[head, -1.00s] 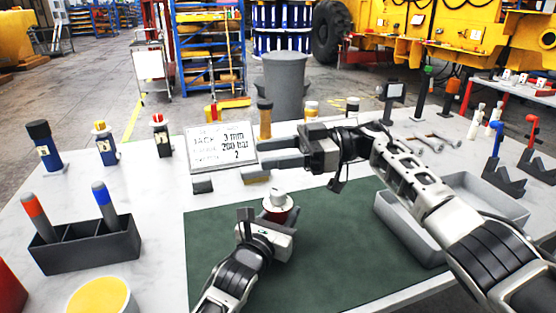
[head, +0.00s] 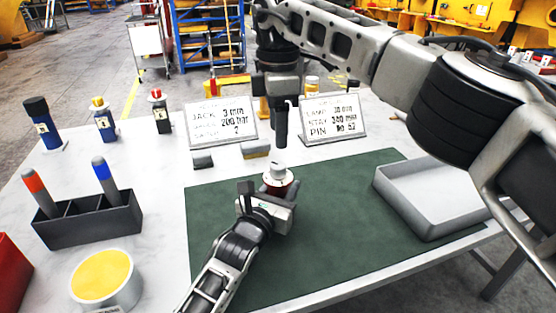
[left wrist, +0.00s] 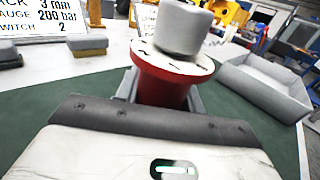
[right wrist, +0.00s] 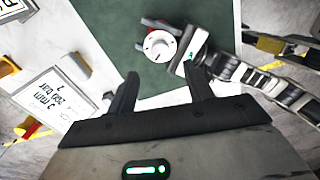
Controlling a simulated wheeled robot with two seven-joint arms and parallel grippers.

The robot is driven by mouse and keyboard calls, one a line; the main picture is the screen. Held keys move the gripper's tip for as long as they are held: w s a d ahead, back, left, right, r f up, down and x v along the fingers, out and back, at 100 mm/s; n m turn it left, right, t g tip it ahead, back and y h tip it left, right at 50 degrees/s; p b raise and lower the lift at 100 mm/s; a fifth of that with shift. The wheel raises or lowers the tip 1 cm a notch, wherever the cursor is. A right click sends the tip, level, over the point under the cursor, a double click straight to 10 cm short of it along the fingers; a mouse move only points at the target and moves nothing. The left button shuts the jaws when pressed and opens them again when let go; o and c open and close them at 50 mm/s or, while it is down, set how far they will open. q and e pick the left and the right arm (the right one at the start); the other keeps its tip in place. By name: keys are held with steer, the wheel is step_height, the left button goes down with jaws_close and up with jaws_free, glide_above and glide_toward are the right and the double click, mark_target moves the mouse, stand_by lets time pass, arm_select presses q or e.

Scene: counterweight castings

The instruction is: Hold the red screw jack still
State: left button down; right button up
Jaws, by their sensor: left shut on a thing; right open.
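The red screw jack (head: 278,180) stands upright on the green mat (head: 340,225), with a pale disc and a grey knob on top. My left gripper (head: 268,196) is shut on its red body, which shows between the fingers in the left wrist view (left wrist: 165,88). My right gripper (head: 281,138) points down above and behind the jack, apart from it. In the right wrist view its fingers (right wrist: 164,88) are spread and empty, with the jack's round top (right wrist: 160,45) beyond them. The jack's base is hidden by my left gripper.
Two sign cards (head: 222,123) (head: 333,118) stand behind the mat, with small grey and yellow blocks (head: 255,150) before them. A grey tray (head: 430,205) is at the right. A divided dark holder (head: 90,220) and a yellow-topped round tub (head: 104,282) are at the left.

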mark_target(278, 164)
step_height(278, 164, down, 8)
steer(key=shift+f, duration=0.1)
steer(key=shift+c, duration=0.2)
steer(key=c, duration=0.9)
